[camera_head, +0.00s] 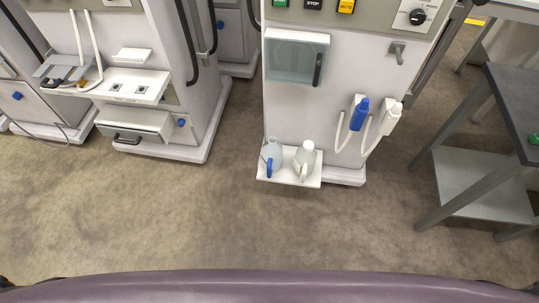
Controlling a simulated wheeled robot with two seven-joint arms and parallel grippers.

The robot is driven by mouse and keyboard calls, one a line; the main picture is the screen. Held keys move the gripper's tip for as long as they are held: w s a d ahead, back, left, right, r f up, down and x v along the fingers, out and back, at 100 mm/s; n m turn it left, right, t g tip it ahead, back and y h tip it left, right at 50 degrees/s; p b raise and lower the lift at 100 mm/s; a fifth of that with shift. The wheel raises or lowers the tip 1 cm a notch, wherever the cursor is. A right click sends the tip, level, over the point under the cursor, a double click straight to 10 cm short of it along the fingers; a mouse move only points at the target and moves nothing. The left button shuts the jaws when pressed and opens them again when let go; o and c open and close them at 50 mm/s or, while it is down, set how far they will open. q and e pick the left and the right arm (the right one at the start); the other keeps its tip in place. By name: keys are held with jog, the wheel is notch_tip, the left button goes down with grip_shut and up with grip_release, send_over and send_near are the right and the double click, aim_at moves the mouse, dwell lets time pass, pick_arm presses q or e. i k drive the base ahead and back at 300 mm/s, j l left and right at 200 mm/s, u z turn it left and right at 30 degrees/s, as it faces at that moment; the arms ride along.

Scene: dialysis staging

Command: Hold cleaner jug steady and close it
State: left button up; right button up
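Two jugs stand upright side by side on a low white shelf (313,182) at the foot of a dialysis machine. The left jug (273,150) is pale grey with a blue part low on its front. The right jug (304,160) is off-white with a pale handle and a light top. I cannot tell which one is the cleaner jug, or whether either top is closed; they are too small. No separate cap can be made out. Neither of my grippers shows in the view, and nothing is seen touching the jugs.
The machine (351,84) carries a blue connector (360,114) and a white connector (391,118) with hoses, right of the jugs. Another machine (140,87) stands at left. A dark-topped table (515,95) with a lower shelf stands at right. The floor (250,225) before the jugs is clear.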

aim_at(271, 155)
jog(key=l+z, duration=0.2)
jog(key=z, duration=0.2)
jog(key=i+l+z, duration=0.15)
jog(key=z, duration=0.3)
jog(key=i+l+z, duration=0.1)
jog(key=z, duration=0.3)
jog(key=i+l+z, duration=0.15)
jog(key=i+l, duration=0.15)
jog(key=i+l+z, duration=0.15)
jog(key=i, duration=0.4)
jog(key=i+l+z, duration=0.15)
jog(key=i, duration=0.3)
jog(key=l, duration=0.1)
